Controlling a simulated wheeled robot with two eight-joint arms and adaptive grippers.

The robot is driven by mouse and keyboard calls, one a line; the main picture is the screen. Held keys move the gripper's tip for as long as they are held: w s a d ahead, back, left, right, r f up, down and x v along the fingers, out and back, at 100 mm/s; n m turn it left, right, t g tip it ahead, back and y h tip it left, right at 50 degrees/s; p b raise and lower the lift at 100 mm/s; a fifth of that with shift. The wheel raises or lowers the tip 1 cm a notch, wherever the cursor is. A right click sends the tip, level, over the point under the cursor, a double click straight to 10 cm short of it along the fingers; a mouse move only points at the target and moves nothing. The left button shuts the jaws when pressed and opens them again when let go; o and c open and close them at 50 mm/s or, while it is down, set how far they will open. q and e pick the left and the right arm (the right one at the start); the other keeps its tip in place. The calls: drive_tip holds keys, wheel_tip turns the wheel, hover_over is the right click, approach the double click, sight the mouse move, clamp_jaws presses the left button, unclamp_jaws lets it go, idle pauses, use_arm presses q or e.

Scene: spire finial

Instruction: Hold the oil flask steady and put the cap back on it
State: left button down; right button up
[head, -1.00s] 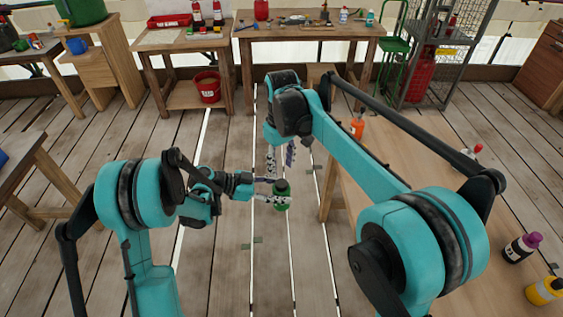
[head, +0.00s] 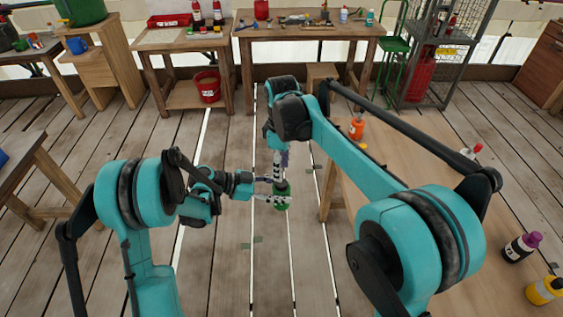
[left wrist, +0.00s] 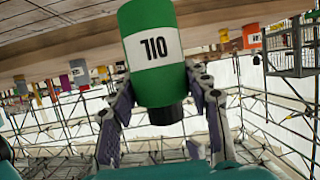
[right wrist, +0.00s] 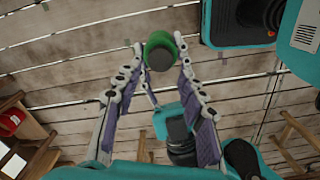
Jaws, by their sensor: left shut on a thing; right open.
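The oil flask (head: 281,204) is green with a dark top and stands upright in my left gripper (head: 273,191), over the floor. In the left wrist view the flask (left wrist: 155,75) appears upside down with its "OIL" label; the fingers are shut on its sides. A black cap-like piece (left wrist: 165,115) sits at its neck; I cannot tell whether it is fully seated. My right gripper (head: 279,168) points down just above the flask. In the right wrist view its fingers are open, apart on either side of the round dark top (right wrist: 160,58).
A wooden table (head: 400,190) stands at the right with an orange bottle (head: 357,128), a purple-capped bottle (head: 522,247) and a yellow one (head: 543,290). Workbenches line the back, with a red bucket (head: 208,88) below one. The plank floor around the flask is clear.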

sight(281, 194)
wheel_tip(281, 194, down, 6)
drive_tip(key=shift+f, duration=0.1)
idle(0.4)
clamp_jaws()
drive_tip(key=m, duration=1.2)
drive_tip(key=shift+o, duration=1.3)
unclamp_jaws()
